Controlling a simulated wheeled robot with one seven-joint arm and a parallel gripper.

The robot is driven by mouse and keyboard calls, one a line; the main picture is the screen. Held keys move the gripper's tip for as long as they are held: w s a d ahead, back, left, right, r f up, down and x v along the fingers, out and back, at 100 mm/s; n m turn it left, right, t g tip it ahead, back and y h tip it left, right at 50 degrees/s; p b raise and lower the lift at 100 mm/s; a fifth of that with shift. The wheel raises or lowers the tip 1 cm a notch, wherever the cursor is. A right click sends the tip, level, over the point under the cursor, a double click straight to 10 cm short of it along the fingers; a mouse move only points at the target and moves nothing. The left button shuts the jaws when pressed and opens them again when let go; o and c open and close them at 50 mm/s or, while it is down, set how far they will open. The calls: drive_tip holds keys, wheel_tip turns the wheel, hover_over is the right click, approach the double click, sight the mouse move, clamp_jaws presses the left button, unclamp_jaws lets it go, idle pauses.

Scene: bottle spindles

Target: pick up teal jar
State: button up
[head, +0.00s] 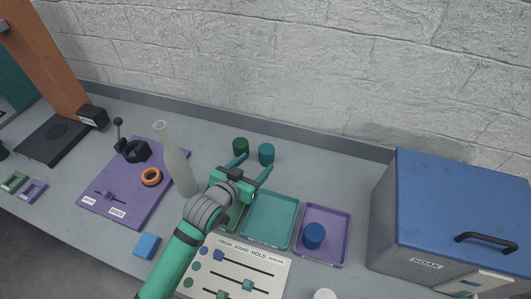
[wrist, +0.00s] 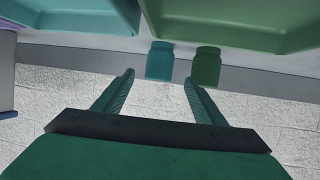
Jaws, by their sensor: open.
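The teal jar (head: 266,154) stands on the grey counter near the back wall, behind the teal tray. The dark green jar (head: 240,146) stands close to its left in the head view. My gripper (head: 256,161) is open and empty, its fingers reaching over the trays toward the jars. In the wrist view, the teal jar (wrist: 160,61) shows just beyond the fingertips, between their lines. The green jar (wrist: 207,67) shows right beside it, ahead of the right finger. I cannot tell the exact gap between fingertips and jar.
The teal tray (head: 250,222) and the purple tray (head: 343,225) holding a blue jar (head: 313,233) lie in front. A tall pale bottle (head: 177,165) stands left of my gripper. A blue-topped box (head: 460,190) fills the right. Counter right of the teal jar is clear.

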sight(263, 157)
drive_tip(key=shift+w+d+f, duration=0.35)
drive_tip(key=shift+w+d, duration=0.2)
drive_tip(key=shift+d, duration=0.05)
drive_tip(key=shift+x, duration=2.8)
drive_tip(key=shift+w+a, duration=0.1)
drive_tip(key=shift+a, duration=0.1)
drive_tip(key=c, duration=1.3)
